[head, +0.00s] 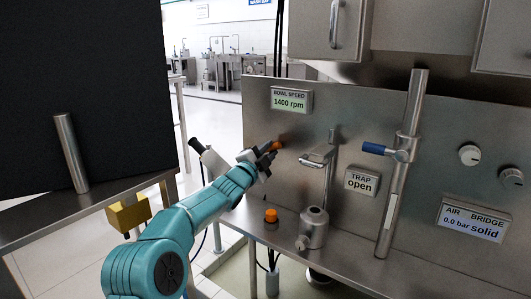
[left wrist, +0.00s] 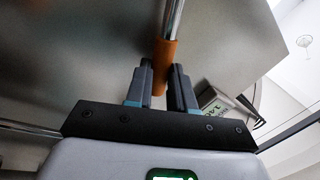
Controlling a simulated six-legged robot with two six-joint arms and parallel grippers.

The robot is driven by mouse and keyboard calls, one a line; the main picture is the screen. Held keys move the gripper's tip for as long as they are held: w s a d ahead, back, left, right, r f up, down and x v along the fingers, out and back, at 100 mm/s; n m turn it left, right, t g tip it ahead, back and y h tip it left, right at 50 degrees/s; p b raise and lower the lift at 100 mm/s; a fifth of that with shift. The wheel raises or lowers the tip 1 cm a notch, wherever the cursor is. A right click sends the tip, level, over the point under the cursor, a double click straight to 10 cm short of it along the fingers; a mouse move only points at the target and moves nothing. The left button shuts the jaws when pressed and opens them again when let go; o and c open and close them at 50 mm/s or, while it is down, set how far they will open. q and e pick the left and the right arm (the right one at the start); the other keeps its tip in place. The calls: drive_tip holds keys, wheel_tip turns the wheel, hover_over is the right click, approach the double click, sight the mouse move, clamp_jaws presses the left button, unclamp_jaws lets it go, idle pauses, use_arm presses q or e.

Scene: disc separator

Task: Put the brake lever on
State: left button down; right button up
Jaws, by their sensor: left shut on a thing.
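My left gripper (head: 268,152) is shut on the orange grip of a metal lever, which I take for the brake lever (head: 277,145), in front of the steel panel. In the left wrist view the orange grip (left wrist: 165,60) sits on a bright metal rod, and its lower end is between the two fingers (left wrist: 160,88). In the head view the fingers hide most of the lever, so its angle is hard to tell there. My right gripper is not in view.
A blue-handled valve (head: 375,148) sits on a vertical pipe to the right. An orange knob (head: 271,215) and a small steel pot (head: 314,228) stand on the ledge below. Displays include bowl speed (head: 291,100) at 1400 rpm and trap (head: 362,181) open. A dark board (head: 75,90) stands left.

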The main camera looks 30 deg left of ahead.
use_arm(q)
drive_tip(key=shift+d+f+m+h+b, duration=0.2)
drive_tip(key=shift+f+m+h+b, duration=0.3)
drive_tip(key=shift+m, duration=0.4)
drive_tip(key=c, duration=1)
unclamp_jaws()
drive_tip(key=shift+f, duration=0.1)
drive_tip(key=shift+o, duration=0.2)
